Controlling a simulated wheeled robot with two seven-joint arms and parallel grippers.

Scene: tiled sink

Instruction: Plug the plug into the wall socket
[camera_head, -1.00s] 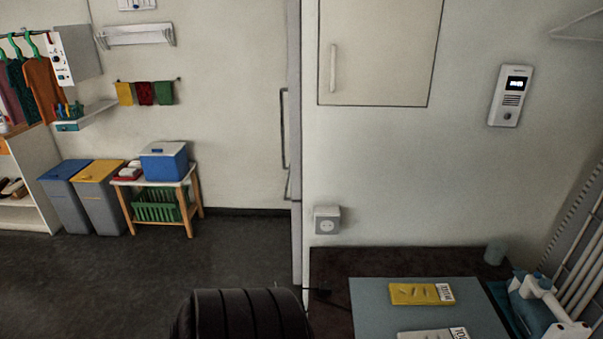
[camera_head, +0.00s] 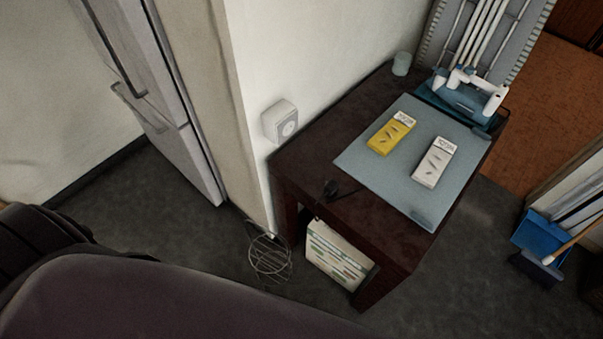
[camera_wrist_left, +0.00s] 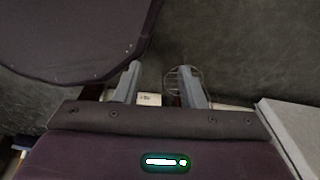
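The black plug (camera_head: 331,188) lies on the near left part of the dark wooden table (camera_head: 300,158), with a thin dark cable by it. The white wall socket (camera_head: 281,122) is a small box on the wall just above the table's left corner. The plug is apart from the socket. My left gripper (camera_wrist_left: 160,82) shows in the left wrist view with its two fingers apart and no held object between them, above the floor. Neither gripper shows in the head view; only dark parts of my own body do, at lower left.
A blue-grey mat (camera_head: 405,198) on the table holds a yellow box (camera_head: 391,133) and a white box (camera_head: 434,162). A cup (camera_head: 401,64) stands at the back. A wire basket (camera_head: 269,257) and a box (camera_head: 338,255) are low by the table. A refrigerator-like door (camera_head: 165,90) stands left.

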